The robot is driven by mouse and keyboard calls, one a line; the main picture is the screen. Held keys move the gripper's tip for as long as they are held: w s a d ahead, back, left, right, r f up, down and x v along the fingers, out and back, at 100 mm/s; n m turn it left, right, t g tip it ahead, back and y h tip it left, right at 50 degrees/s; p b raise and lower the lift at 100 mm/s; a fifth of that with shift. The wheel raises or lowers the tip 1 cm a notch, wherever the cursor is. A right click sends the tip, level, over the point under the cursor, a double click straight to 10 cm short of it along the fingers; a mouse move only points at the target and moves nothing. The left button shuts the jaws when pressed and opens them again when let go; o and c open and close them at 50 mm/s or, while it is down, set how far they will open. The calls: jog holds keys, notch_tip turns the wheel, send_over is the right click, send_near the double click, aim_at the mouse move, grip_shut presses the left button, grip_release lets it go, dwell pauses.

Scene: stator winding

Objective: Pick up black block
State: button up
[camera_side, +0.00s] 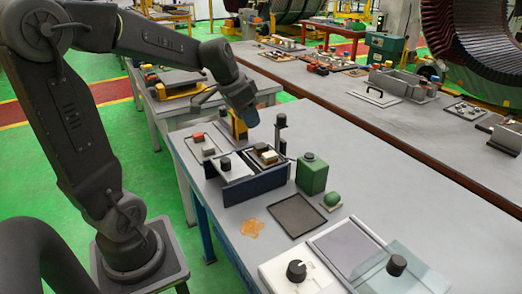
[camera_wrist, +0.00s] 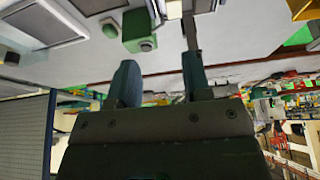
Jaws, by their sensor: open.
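No block in the side view is clearly the black block. A small dark block (camera_side: 261,147) lies beside a beige block (camera_side: 269,157) in the blue-sided box (camera_side: 255,185); its exact colour is hard to tell. My gripper (camera_side: 249,118) hangs above and behind this box, apart from it, beside a yellow upright (camera_side: 239,127). In the wrist view my gripper (camera_wrist: 160,75) has its two fingers spread, with nothing between them. A black block cannot be made out in the wrist view.
A green box (camera_side: 312,174) stands right of the blue-sided box, also in the wrist view (camera_wrist: 138,30). A tray with a red block (camera_side: 198,137) lies left. A dark flat pad (camera_side: 298,215) lies in front.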

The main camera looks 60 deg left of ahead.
jog(key=w+a+f, duration=0.2)
jog(key=a, duration=0.6)
send_over(259, 146)
jog(key=s, duration=0.3)
jog(key=f, duration=0.8)
jog(key=shift+w+a+f, duration=0.25)
jog(key=x, duration=0.5)
jog(key=shift+w+d, duration=0.15)
jog(key=shift+d, duration=0.05)
jog(key=c, duration=0.7)
jog(key=shift+r, duration=0.1)
